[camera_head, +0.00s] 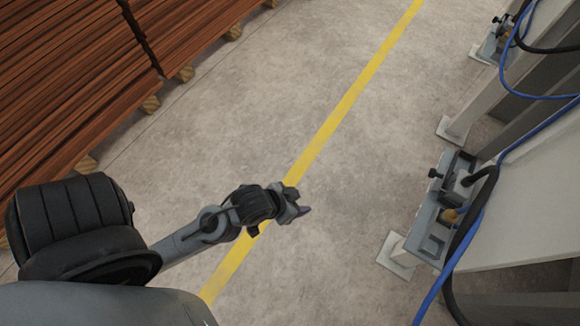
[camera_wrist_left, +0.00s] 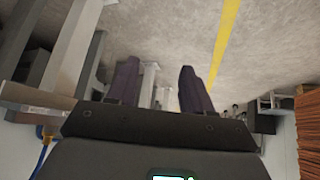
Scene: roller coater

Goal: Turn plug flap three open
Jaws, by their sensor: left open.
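A grey plug socket unit (camera_head: 438,222) with a black knob, an orange-brown part and a black cable is mounted low on the machine at the right of the head view. A second, similar unit (camera_head: 495,40) is farther off at the top right. I cannot tell which one carries plug flap three, or how any flap stands. My left gripper (camera_head: 303,210) is above the floor near the yellow line, well left of the nearer unit and touching nothing. In the left wrist view its two dark fingers (camera_wrist_left: 158,68) are apart with nothing between them. My right gripper is not in view.
Blue hoses (camera_head: 470,228) and black cables hang along the light machine frame (camera_head: 530,215). Steel feet stand on the floor (camera_head: 340,170) beside it. Stacked brown boards (camera_head: 70,85) on wooden blocks line the left. The floor between is clear, crossed by a yellow line (camera_head: 350,97).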

